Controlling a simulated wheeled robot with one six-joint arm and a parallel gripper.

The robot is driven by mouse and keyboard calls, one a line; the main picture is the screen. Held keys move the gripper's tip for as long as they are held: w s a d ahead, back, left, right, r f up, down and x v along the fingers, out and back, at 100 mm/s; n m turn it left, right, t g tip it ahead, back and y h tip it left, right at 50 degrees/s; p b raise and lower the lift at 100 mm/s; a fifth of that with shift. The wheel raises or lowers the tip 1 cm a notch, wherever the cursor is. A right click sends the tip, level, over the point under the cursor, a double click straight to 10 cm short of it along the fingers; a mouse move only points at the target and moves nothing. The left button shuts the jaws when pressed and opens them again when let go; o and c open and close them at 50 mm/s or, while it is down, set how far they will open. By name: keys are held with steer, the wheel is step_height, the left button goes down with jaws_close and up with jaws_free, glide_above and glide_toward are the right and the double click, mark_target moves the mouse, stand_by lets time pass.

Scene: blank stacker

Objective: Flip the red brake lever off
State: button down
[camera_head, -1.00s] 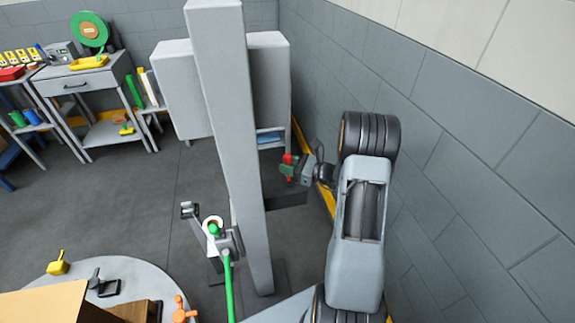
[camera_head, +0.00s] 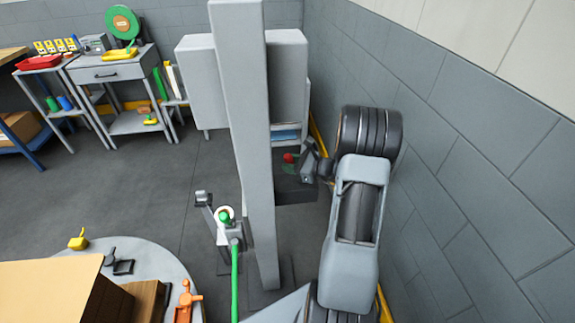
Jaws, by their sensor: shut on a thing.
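The red brake lever (camera_head: 289,158) shows as a small red knob just right of the grey column, low in front of a dark part. My gripper (camera_head: 300,166) is at the lever, reaching in from the right, and is shut on it. The fingertips are small and partly dark, so the exact grip on the lever is hard to make out. The lever's base and pivot are not clear.
A tall grey column (camera_head: 243,130) stands close left of my gripper, with grey panels (camera_head: 287,80) behind. A grey block wall (camera_head: 470,150) is close on the right. A round platform (camera_head: 165,262) with a cardboard box (camera_head: 45,290) is at lower left.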

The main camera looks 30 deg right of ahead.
steer(key=shift+a+f, duration=0.1)
steer(key=c, duration=0.8)
jaws_free()
steer(key=v, duration=1.3)
steer(key=shift+s+d, duration=0.25)
steer(key=shift+d, duration=0.05)
